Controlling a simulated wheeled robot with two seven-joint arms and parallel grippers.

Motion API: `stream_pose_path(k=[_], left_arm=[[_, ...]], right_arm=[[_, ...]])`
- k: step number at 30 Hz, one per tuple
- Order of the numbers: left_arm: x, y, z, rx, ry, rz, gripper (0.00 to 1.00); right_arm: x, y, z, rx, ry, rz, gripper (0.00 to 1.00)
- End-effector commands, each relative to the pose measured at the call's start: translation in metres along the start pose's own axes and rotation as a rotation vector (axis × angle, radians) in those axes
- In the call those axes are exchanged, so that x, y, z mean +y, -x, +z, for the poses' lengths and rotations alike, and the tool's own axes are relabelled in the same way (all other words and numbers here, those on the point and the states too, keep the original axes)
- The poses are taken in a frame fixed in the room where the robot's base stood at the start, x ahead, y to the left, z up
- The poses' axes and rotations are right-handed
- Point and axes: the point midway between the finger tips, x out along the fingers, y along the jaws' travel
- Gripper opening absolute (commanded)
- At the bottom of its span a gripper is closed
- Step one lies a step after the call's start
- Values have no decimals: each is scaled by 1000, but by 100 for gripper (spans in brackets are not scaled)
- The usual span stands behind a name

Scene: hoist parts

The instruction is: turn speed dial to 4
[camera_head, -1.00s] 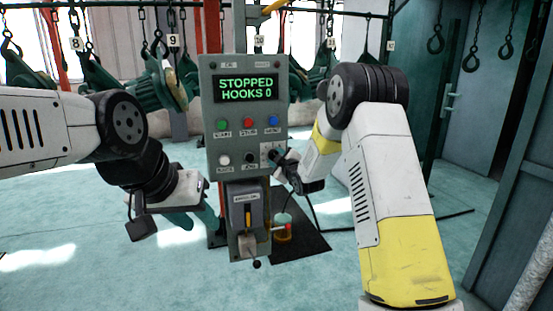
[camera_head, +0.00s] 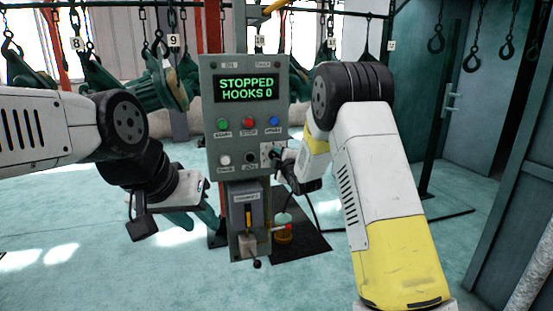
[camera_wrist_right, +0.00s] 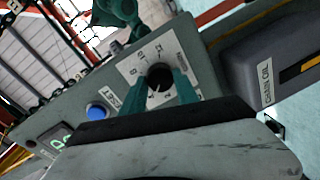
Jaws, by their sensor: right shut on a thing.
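The speed dial (camera_wrist_right: 160,77) is a round black knob on a pale plate with printed marks, seen in the right wrist view. My right gripper (camera_wrist_right: 160,88) is shut on it, with a green finger on either side of the knob. In the head view the right gripper (camera_head: 275,154) is at the lower right of the grey control panel (camera_head: 212,105) and covers most of the dial. The number the dial points to cannot be read. The panel's screen (camera_head: 246,88) reads STOPPED, HOOKS 0. My left gripper (camera_head: 165,222) hangs left of the panel, its fingers partly hidden by the wrist.
Green (camera_head: 222,124), red (camera_head: 248,122) and blue (camera_head: 273,121) buttons sit above the dial. A white button (camera_head: 224,160) and a black knob (camera_head: 250,158) are left of it. A lever box (camera_head: 246,205) hangs below. Hooks and green parts hang behind.

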Motion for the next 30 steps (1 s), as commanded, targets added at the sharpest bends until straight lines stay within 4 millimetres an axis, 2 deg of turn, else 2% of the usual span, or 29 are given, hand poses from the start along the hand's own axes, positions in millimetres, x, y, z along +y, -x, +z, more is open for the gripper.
stream_pose_path(k=[5, 6, 9, 20, 30], left_arm=[[0, 0, 0, 0, 0, 0, 36], [0, 0, 0, 0, 0, 0, 36], [0, 0, 0, 0, 0, 0, 36], [0, 0, 0, 0, 0, 0, 36], [0, 0, 0, 0, 0, 0, 36]], right_arm=[[-2, 0, 0, 0, -1, -4, 0], [-2, 0, 0, 0, -1, -3, 42], [-1, 0, 0, 0, -1, -3, 58], [0, 4, 0, 0, -1, -1, 58], [0, 58, 0, 0, -2, -2, 58]])
